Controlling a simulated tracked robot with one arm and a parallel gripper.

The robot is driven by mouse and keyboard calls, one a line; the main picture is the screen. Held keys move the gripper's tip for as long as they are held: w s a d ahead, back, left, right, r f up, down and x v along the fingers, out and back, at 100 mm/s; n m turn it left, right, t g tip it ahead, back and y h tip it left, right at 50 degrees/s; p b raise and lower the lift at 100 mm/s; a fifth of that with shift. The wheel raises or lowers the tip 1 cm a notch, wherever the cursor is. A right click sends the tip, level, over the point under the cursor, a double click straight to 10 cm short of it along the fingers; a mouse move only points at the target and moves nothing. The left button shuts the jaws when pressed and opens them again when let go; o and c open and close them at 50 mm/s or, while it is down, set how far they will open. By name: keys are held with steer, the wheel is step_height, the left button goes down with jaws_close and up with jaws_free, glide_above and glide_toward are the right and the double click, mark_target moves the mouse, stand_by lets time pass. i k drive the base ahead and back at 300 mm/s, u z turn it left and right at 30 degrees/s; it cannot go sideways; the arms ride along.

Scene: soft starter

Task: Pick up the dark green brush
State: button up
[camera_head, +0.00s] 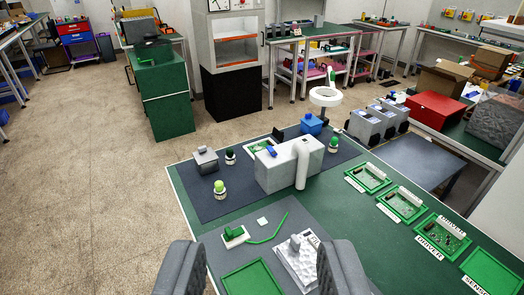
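Three small white-based pieces with rounded coloured tops stand on the dark mat (275,148). The one with the darkest green top (230,155) looks like the dark green brush, though it is small in view. It stands upright on the left, beside a grey block. A light green one (220,190) stands nearer to me, and a mid-green one (333,146) stands to the right, beyond the white-grey machine. My gripper (260,268) is open and empty at the bottom of the view, its two grey fingers wide apart. It is on the near side of all three.
The white-grey machine (284,168) stands right of the dark green piece. A grey box (206,160) is close on its left. Green trays with circuit boards (403,204) line the right side. A green block on a white base (235,235) and an empty green tray (255,280) are near my fingers.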

mark_target(230, 159)
steer(key=k, duration=1.3)
steer(key=u, duration=0.45)
steer(key=i, duration=0.85)
steer(key=u, duration=0.55)
steer(key=i, duration=2.45)
steer(key=z, duration=1.3)
steer(key=i, duration=0.65)
steer(key=z, duration=0.35)
steer(key=k, duration=0.35)
steer(key=z, duration=0.05)
